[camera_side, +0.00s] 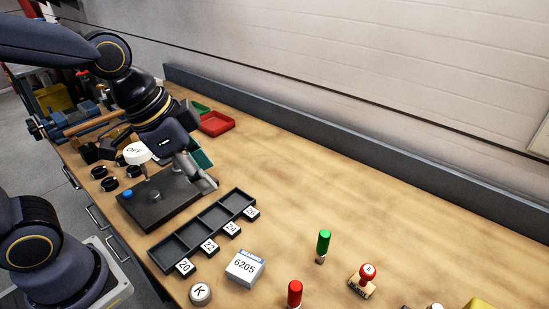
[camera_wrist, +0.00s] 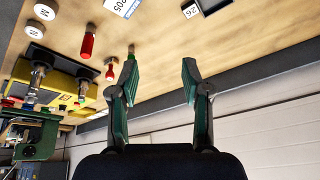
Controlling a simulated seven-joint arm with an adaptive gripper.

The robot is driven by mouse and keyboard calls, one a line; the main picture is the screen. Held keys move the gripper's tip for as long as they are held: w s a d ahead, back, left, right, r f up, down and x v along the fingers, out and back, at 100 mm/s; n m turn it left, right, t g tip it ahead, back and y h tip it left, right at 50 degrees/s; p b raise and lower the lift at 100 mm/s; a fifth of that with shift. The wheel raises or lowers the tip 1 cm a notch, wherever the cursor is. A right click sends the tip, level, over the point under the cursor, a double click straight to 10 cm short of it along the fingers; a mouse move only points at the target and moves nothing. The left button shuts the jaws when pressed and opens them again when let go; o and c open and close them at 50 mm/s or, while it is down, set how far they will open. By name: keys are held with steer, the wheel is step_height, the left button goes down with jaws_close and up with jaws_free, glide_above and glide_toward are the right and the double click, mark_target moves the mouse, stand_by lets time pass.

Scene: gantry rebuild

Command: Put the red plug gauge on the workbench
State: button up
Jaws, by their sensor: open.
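The red plug gauge (camera_side: 295,293) stands at the bottom edge of the side view, on the wooden workbench (camera_side: 370,210); its lower end is close to the frame edge. It also shows in the wrist view (camera_wrist: 87,44), left of my fingers. A green plug gauge (camera_side: 323,242) stands on the bench behind it; in the wrist view it is partly hidden by the left finger. My gripper (camera_side: 207,178) is open and empty, over the area of a dark fixture plate, well apart from the red gauge. Its two fingers (camera_wrist: 158,78) are spread in the wrist view.
A dark divided tray (camera_side: 205,232) with number tags, a 6205 box (camera_side: 244,266) and a round K piece (camera_side: 200,293) lie nearby. A red-knobbed stamp (camera_side: 364,279) stands right of the gauges. A red bin (camera_side: 216,123) is at the back. The bench's middle is clear.

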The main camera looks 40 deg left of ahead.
steer(key=s+a+r+n+y, duration=0.1)
steer(key=s+a+n, duration=0.1)
steer(key=a+n, duration=0.1)
steer(key=s+a+r+n+t, duration=0.1)
steer(key=s+a+n, duration=0.1)
steer(key=a+n, duration=0.2)
steer(key=a, duration=0.2)
steer(key=shift+s+a+r+y, duration=0.3)
steer(key=shift+s+y, duration=0.1)
